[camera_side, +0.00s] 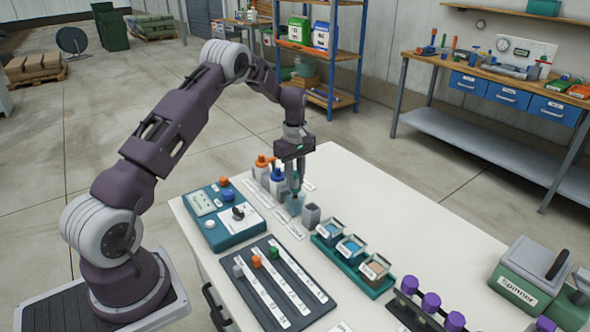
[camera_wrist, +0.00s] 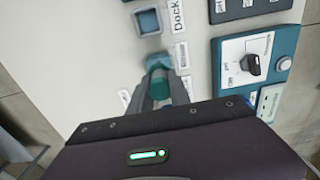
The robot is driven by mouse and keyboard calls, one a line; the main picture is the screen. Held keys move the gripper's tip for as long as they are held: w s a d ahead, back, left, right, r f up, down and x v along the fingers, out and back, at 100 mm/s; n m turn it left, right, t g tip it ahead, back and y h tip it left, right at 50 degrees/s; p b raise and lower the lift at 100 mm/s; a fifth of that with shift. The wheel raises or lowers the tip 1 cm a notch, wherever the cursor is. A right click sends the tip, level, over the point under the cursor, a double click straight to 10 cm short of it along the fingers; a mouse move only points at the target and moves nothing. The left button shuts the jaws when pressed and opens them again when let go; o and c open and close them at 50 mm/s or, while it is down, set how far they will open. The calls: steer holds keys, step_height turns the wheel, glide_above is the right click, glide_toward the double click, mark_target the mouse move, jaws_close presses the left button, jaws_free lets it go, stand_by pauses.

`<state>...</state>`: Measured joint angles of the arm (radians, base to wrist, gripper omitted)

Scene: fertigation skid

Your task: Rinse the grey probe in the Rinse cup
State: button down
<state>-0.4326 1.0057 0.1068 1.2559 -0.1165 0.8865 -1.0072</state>
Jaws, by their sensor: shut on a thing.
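The Rinse cup (camera_side: 295,207) is a clear bluish cup directly below my gripper. In the wrist view the cup (camera_wrist: 153,58) shows just beyond the probe, beside a small label. The probe is upright and its lower part seems to be at or in the cup; I cannot tell how deep.
The grey square dock (camera_side: 311,216) stands right next to the cup. Blue (camera_side: 277,181) and orange-capped (camera_side: 262,168) bottles stand behind left. A teal meter box (camera_side: 222,214), a dark slotted board (camera_side: 272,285) and a green tray of cups (camera_side: 351,250) are near. The table's right rear is clear.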

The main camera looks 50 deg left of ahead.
steer(key=shift+f, duration=0.2)
steer(key=shift+r, duration=0.1)
steer(key=shift+r, duration=0.7)
steer(key=shift+f, duration=0.8)
